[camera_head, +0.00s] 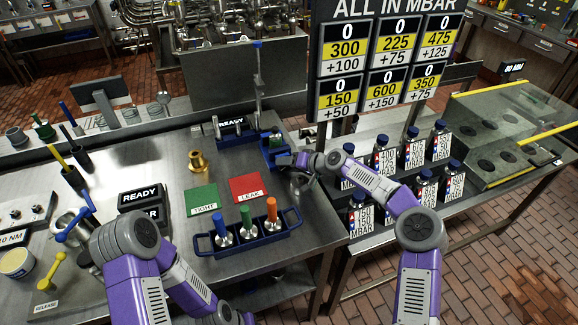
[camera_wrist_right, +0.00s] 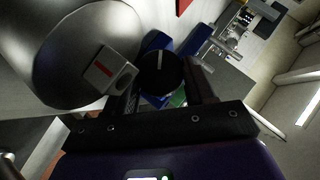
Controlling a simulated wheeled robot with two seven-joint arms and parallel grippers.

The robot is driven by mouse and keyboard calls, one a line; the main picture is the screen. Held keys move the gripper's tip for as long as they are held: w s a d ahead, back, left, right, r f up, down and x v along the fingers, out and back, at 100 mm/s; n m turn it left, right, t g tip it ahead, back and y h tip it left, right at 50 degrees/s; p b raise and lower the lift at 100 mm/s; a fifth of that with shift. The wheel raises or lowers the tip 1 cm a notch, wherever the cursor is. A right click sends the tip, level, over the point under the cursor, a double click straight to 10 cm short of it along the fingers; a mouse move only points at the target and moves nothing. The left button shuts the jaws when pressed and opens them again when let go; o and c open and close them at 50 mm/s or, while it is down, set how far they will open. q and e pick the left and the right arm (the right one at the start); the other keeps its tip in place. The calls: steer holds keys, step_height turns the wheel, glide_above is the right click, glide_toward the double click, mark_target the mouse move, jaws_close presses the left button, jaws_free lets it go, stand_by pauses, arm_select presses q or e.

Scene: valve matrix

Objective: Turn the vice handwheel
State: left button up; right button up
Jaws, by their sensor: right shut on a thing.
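A blue rack (camera_head: 250,241) with several coloured-top fittings stands at the front. A green TIGHT pad (camera_head: 201,200), a red LEAK pad (camera_head: 248,188) and a brass fitting (camera_head: 198,161) lie on the bench.

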steer(key=o, duration=1.1)
steer(key=shift+c, duration=0.2)
